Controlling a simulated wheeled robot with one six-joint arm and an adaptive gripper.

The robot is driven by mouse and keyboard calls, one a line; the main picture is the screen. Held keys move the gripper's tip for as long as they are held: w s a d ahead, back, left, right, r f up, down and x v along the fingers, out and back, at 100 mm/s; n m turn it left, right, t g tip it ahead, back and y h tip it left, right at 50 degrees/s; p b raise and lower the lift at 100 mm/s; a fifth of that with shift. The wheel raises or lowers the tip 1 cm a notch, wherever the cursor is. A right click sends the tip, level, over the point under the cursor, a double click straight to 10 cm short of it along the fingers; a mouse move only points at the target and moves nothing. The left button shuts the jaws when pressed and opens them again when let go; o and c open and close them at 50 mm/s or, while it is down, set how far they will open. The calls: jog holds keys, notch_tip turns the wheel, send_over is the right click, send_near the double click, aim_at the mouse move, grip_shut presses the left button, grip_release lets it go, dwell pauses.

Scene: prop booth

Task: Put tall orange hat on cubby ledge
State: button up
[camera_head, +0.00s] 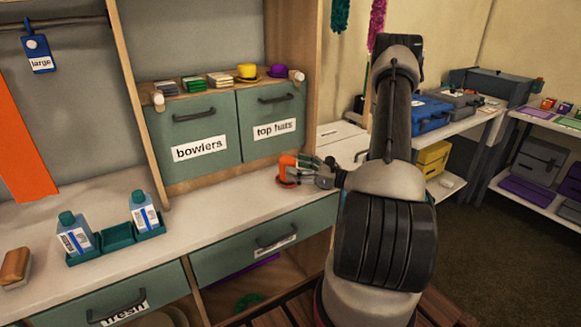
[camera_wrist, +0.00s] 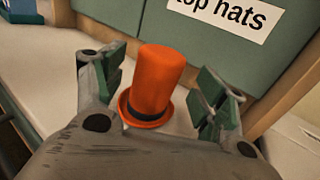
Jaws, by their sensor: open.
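The tall orange hat (camera_wrist: 157,80) has a dark band and a brim, and stands upright on the white counter. It also shows in the head view (camera_head: 287,167), partly covered by my gripper. My gripper (camera_wrist: 155,88) is open, with one green-tipped finger on each side of the hat and a gap on both sides. In the head view my gripper (camera_head: 300,170) is low over the counter's right end. The cubby ledge (camera_head: 195,100) is the wooden top above the drawers labelled bowlers (camera_head: 200,148) and top hats (camera_head: 272,130).
Bottles (camera_head: 75,233) in a green tray stand on the counter at left. A wooden upright (camera_head: 312,60) bounds the cubby's right side.

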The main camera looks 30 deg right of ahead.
jog(key=v, duration=0.8)
jog(key=shift+s+r, duration=0.1)
jog(key=shift+s, duration=0.15)
jog(key=s+a+r+n+g+y, duration=0.1)
jog(key=s+a+r+n+g, duration=0.45)
jog(key=a+r+n, duration=0.2)
jog(key=s+a+r+n+g+y, duration=0.1)
jog(key=s+a+r+n+g, duration=0.3)
jog(key=a+r+n+g, duration=0.35)
jog(key=s+d+r+n+t+h, duration=0.1)
jog(key=s+r+n+t+h, duration=0.1)
jog(key=s+r+n+h, duration=0.8)
jog(key=s+n+h, duration=0.1)
jog(key=n, duration=0.3)
jog(key=shift+s+h, duration=0.25)
jog(key=shift+h, duration=0.15)
